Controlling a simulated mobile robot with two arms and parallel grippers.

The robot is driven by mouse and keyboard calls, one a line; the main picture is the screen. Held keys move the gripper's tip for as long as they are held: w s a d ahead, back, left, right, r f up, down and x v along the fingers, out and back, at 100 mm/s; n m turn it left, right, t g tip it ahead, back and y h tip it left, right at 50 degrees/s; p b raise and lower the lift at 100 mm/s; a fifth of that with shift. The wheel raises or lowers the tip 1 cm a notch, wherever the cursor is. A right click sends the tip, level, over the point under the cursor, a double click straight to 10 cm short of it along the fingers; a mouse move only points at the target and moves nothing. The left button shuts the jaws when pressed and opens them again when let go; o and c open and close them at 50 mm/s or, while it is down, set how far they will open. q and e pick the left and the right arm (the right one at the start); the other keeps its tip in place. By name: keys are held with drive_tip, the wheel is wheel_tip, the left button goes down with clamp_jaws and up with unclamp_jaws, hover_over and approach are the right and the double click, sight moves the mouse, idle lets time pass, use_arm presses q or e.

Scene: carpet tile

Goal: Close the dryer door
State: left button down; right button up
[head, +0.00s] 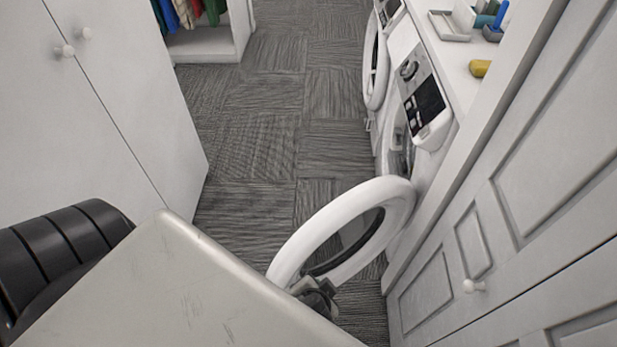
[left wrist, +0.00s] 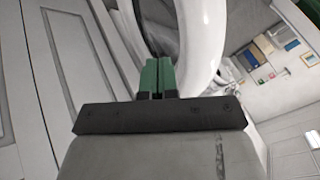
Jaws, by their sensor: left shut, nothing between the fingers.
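The dryer door (head: 290,262) is a round white ring with a dark glass middle. It stands open, swung out from the front of the near machine (head: 397,150) on the right. My left gripper (head: 318,290) is at the lower outer edge of the door, partly hidden behind my own pale arm link. In the left wrist view the gripper (left wrist: 157,62) has its green fingers together, with nothing between them. The white door ring (left wrist: 205,45) curves just past the fingertips; I cannot tell whether they touch. My right gripper is not in view.
White panelled cabinets (head: 440,290) with a round knob flank the machines on the right. A second machine with a round door (head: 375,60) stands farther back. A tall white wardrobe (head: 130,90) is at left. The carpet (head: 250,150) between is clear.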

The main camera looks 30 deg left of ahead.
use_arm(q)
approach(307, 259)
wheel_tip(307, 259, down, 4)
drive_tip(key=w+d, duration=0.1)
drive_tip(key=d, duration=0.1)
drive_tip(key=shift+w+a+f+p, duration=0.15)
drive_tip(key=shift+w+a+p, duration=0.3)
drive_tip(key=shift+a, duration=0.4)
drive_tip(key=shift+w+a+f+p, duration=0.2)
drive_tip(key=shift+w+a, duration=0.3)
drive_tip(key=shift+a, duration=0.35)
drive_tip(key=shift+a+r, duration=0.1)
